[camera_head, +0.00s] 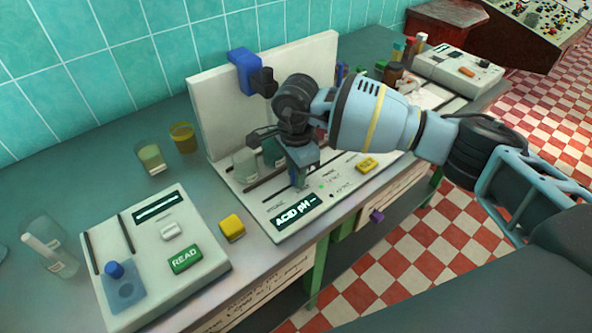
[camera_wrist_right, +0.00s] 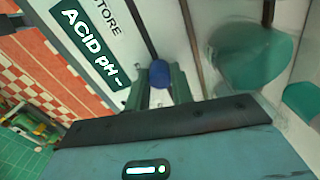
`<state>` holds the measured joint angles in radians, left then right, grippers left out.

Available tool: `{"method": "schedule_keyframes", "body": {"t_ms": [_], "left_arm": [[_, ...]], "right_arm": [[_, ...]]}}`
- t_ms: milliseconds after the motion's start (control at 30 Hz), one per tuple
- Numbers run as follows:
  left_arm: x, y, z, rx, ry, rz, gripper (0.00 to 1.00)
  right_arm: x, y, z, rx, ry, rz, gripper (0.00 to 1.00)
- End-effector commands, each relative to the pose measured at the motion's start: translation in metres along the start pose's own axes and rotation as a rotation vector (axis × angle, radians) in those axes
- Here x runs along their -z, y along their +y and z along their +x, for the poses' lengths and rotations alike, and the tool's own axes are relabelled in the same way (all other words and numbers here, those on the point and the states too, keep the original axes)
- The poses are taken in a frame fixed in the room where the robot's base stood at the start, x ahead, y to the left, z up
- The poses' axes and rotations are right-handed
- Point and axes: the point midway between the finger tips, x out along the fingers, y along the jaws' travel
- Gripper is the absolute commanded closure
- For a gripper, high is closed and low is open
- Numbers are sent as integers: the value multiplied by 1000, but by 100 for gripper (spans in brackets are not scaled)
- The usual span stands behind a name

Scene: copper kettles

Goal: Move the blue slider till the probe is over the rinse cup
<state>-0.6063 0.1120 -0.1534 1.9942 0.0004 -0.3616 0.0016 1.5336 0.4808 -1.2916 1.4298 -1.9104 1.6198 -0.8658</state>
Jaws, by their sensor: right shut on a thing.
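The acid pH station (camera_head: 290,222) is a pale panel with slots, a label and an upright back board (camera_head: 225,115). My right gripper (camera_head: 301,180) reaches down to its front slot and hides the slider in the head view. In the right wrist view the blue slider knob (camera_wrist_right: 160,73) sits in the slot between the fingers of my right gripper (camera_wrist_right: 165,88), which are shut on it. A blue carriage (camera_head: 243,70) with a dark probe head (camera_head: 262,82) is at the board's top. Cups (camera_head: 245,163) stand behind the gripper; a teal-filled cup (camera_wrist_right: 250,62) shows up close. I cannot tell which is the rinse cup. My left gripper is not in view.
A READ meter (camera_head: 165,250) with a blue knob stands at the left. A yellow block (camera_head: 232,228) lies between it and the station. Amber beakers (camera_head: 183,137) stand behind. Another device (camera_head: 455,70) and small bottles are at the right. The bench front edge is close.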

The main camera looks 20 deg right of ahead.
Motion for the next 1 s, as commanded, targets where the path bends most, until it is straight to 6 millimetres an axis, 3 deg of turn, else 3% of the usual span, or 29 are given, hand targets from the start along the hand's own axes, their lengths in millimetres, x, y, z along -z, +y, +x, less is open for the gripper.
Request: {"method": "schedule_keyframes", "body": {"t_ms": [133, 433, 800, 833, 1000], "left_arm": [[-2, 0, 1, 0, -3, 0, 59], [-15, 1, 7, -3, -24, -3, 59], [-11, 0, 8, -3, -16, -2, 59], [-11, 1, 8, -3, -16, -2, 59], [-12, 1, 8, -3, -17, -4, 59]], "right_arm": [[12, -2, 1, -1, 1, 4, 100], [71, -12, 2, -1, 1, 2, 100], [78, -13, -1, 1, -1, -1, 100], [77, -13, -1, 1, -1, -1, 74], [77, -13, -1, 1, -1, -1, 55]]}}
